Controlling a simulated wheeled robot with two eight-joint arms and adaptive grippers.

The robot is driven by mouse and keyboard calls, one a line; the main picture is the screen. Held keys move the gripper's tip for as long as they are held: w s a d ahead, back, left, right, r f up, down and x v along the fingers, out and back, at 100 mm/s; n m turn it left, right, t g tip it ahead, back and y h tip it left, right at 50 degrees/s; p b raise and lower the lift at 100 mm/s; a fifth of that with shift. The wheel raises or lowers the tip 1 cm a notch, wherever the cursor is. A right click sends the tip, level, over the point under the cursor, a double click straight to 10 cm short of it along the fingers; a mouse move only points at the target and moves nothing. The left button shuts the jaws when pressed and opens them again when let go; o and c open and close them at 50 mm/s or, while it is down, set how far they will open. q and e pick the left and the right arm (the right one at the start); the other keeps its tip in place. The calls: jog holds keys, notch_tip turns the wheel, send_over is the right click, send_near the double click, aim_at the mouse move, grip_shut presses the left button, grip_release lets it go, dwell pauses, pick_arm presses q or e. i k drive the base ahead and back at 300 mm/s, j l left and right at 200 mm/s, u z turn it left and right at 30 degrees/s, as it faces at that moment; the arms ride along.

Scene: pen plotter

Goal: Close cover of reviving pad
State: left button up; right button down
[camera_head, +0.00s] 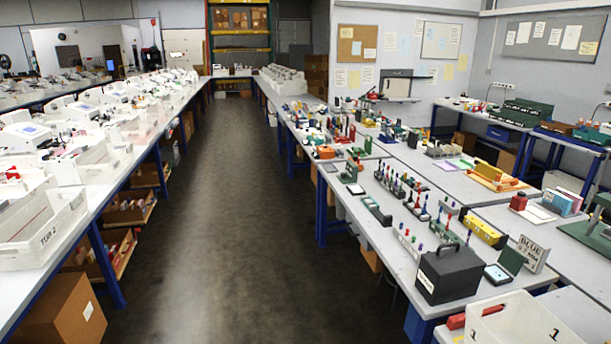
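A small dark case with a pale pad (497,274) lies on the right-hand bench near the front. Its dark green cover (512,260) stands raised at the pad's right side, so the case looks open. I take this to be the reviving pad, but I cannot read a label on it. A similar small case (356,189) with a raised green panel (351,173) is farther back along the bench. Neither of my grippers is in view.
A black box with a handle (450,273) stands left of the pad. A "BLUE" sign (531,254) stands to its right. A white bin (513,321) is in front. Pen racks (418,207) line the bench (382,240). The aisle floor (235,220) is clear.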

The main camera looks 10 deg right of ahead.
aim_at(512, 260)
jog(key=i+z, duration=0.1)
jog(key=i, duration=0.4)
jog(key=i+j+z, duration=0.15)
jog(key=i, duration=0.3)
jog(key=i+z, duration=0.1)
jog(key=i, duration=0.4)
jog(key=i+j+z, duration=0.15)
jog(key=i, duration=0.3)
jog(key=i+z, duration=0.6)
jog(key=z, duration=0.2)
jog(key=i+j+z, duration=0.15)
jog(key=i+z, duration=0.25)
jog(key=i+l+z, duration=0.15)
jog(key=i, duration=0.2)
jog(key=i+l+z, duration=0.2)
jog(key=i, duration=0.1)
